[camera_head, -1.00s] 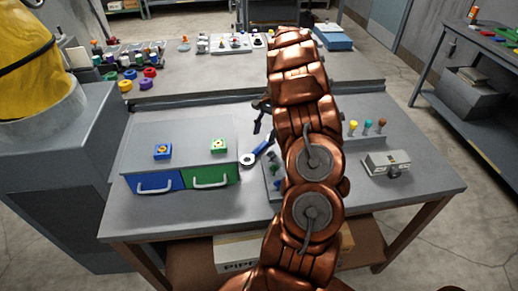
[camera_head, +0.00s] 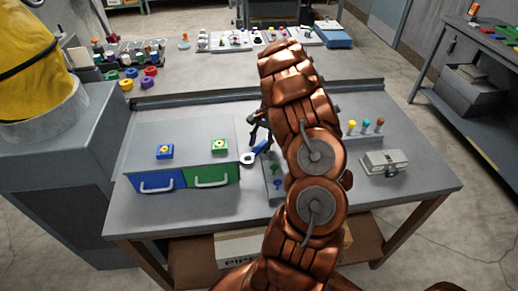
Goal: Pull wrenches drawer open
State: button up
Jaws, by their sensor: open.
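No wording that tells which is for wrenches can be read. A blue wrench (camera_head: 258,150) lies on the bench right of the cabinet. My gripper (camera_head: 256,130) is open, dark and partly hidden behind my copper arm, above the bench right of the cabinet and apart from the handles.
A grey box with a knob (camera_head: 385,162) and several coloured-top pegs (camera_head: 365,127) stand at the right. Coloured rings (camera_head: 131,73) lie at the back left. Bench space before the cabinet is clear.

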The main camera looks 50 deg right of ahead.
jog(key=shift+f, duration=0.2)
grip_shut()
dwell(0.5)
jog(key=shift+a, duration=0.1)
